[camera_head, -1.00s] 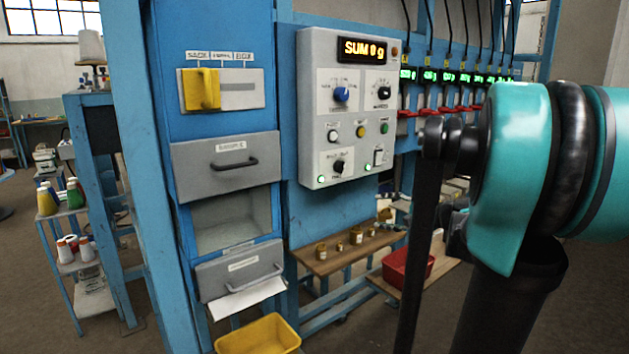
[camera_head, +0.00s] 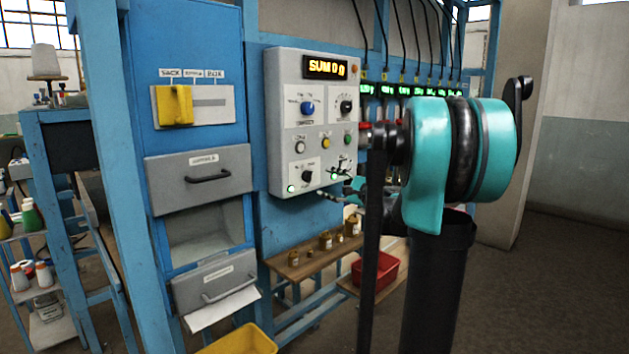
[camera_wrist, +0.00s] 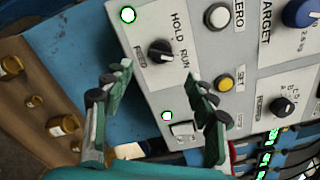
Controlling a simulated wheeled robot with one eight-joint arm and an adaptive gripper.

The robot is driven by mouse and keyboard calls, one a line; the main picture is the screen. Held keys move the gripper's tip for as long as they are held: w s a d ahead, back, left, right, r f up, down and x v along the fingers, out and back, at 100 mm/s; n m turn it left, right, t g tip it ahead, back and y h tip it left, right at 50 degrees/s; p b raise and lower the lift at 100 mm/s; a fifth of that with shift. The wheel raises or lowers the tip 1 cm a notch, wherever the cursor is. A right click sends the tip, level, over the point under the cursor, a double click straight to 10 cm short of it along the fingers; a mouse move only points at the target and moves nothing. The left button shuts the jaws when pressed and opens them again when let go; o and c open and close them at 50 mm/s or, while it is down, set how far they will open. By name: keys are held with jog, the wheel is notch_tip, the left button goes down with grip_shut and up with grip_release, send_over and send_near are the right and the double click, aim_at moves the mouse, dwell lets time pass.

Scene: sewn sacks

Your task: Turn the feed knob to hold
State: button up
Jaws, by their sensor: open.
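The feed knob (camera_wrist: 160,52) is black and round, on the grey control panel, with HOLD, RUN and FEED printed around it. I cannot clearly tell which mark it points at. In the head view the knob (camera_head: 307,177) sits at the panel's lower left. My gripper (camera_wrist: 158,76) is open in the wrist view, its two green-and-black fingers spread below the knob, with nothing between them. The knob is ahead of the gap and apart from the fingers. In the head view my gripper (camera_head: 340,172) is at the panel's lower right, small and partly hidden by my arm.
Near the knob are a yellow SET button (camera_wrist: 225,84), a white ZERO button (camera_wrist: 218,16), a rocker switch (camera_wrist: 182,129) and the blue TARGET knob (camera_wrist: 302,13).

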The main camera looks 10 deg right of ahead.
aim_at(309, 177)
jog(key=x, duration=0.7)
jog(key=shift+s, duration=0.1)
jog(key=shift+c, duration=0.5)
jog(key=c, duration=1.1)
jog(key=shift+o, duration=0.2)
jog(key=shift+n, duration=0.4)
jog(key=n, duration=1.1)
jog(key=shift+r, duration=0.15)
